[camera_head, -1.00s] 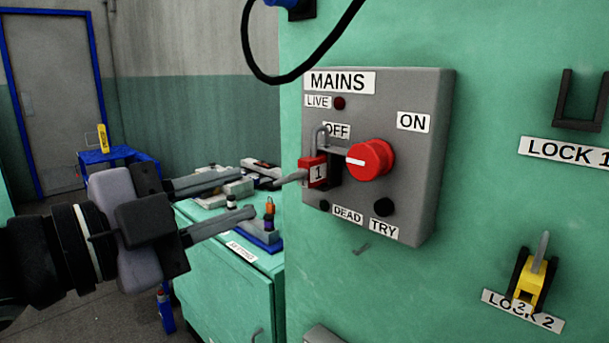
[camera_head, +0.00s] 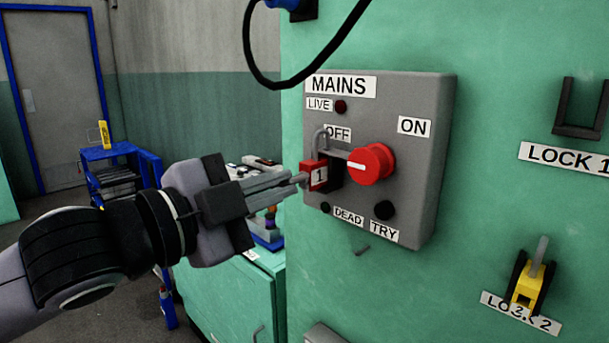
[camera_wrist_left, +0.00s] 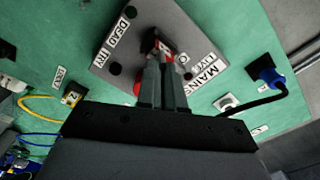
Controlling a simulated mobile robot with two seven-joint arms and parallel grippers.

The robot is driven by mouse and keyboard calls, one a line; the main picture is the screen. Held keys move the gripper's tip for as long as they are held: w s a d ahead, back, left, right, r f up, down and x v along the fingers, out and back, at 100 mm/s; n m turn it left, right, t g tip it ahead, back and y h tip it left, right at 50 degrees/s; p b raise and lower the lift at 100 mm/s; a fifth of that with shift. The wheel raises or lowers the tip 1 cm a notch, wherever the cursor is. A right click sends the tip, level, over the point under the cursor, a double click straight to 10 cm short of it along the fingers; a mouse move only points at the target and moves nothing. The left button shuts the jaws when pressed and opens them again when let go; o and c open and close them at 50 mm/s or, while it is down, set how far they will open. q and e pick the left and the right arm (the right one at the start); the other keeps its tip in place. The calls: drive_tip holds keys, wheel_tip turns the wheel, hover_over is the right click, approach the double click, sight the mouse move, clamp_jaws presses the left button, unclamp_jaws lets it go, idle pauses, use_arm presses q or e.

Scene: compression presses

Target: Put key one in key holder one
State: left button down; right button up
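The red padlock (camera_head: 318,175) marked 1 hangs at the OFF position of the grey MAINS box. It also shows in the wrist view (camera_wrist_left: 168,47), partly hidden by my fingers. Key one (camera_head: 301,178), a small grey key, sticks out of the padlock's left side. My left gripper (camera_head: 291,182) points right at the padlock, its fingers closed together on the key's outer end. In the wrist view the fingers (camera_wrist_left: 162,65) reach the padlock. The key holder cannot be made out. My right gripper is out of view.
The red knob (camera_head: 370,164) is just right of the padlock. An empty bracket (camera_head: 580,108) sits above the LOCK 1 label, and a yellow padlock (camera_head: 530,284) hangs at LOCK 2. A green cabinet (camera_head: 235,300) with small items stands behind my arm.

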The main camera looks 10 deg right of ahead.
use_arm(q)
drive_tip(key=shift+v, duration=1.55)
idle(0.4)
drive_tip(key=shift+p+v, duration=0.55)
drive_tip(key=shift+v, duration=1.35)
